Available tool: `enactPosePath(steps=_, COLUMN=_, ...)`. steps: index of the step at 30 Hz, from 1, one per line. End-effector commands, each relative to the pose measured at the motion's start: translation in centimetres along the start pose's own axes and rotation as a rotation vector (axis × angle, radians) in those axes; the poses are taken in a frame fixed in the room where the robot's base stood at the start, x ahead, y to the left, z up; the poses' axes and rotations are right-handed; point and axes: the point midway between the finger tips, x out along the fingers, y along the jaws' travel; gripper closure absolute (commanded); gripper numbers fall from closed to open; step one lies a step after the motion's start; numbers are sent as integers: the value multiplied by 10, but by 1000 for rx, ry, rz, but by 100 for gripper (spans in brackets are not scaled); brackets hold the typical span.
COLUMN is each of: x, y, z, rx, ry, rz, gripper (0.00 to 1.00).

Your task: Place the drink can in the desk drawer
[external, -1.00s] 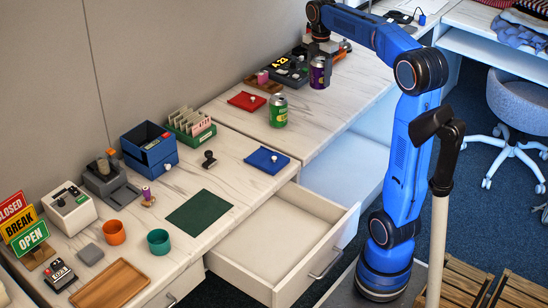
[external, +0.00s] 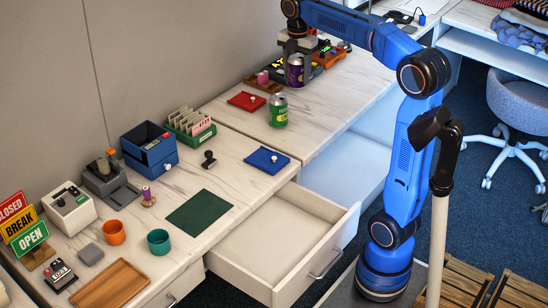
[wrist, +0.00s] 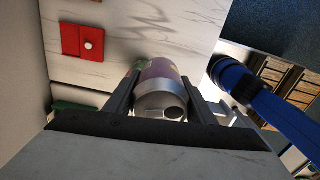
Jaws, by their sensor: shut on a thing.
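A purple drink can (external: 295,71) is in my gripper (external: 296,58) at the back of the desk. The wrist view shows the can's silver top (wrist: 160,98) between the two dark fingers, which are shut on it. The can looks upright; whether its base is clear of the desktop is hard to tell. A green drink can (external: 278,110) stands on the desk in front of it. The near desk drawer (external: 275,240) is pulled open and its floor looks empty. A second open drawer (external: 345,165) lies farther back, partly hidden by my arm.
A red pad with a white knob (external: 247,100) and a blue pad (external: 267,160) lie on the desk. The green mat (external: 199,212) lies beside the near drawer.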

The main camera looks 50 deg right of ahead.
Motion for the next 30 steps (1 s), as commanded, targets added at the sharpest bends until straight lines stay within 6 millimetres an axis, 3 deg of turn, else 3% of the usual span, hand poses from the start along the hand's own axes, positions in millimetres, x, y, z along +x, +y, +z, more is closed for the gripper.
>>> enactPosePath(steps=3, x=0, y=4, z=-34, rx=-70, ry=0, rz=0, gripper=71)
enactPosePath(steps=14, x=-1, y=2, z=-128, rx=-265, ry=0, rz=0, gripper=71)
enactPosePath(steps=30, x=-1, y=-33, z=-259, rx=-557, ry=0, rz=1, gripper=71)
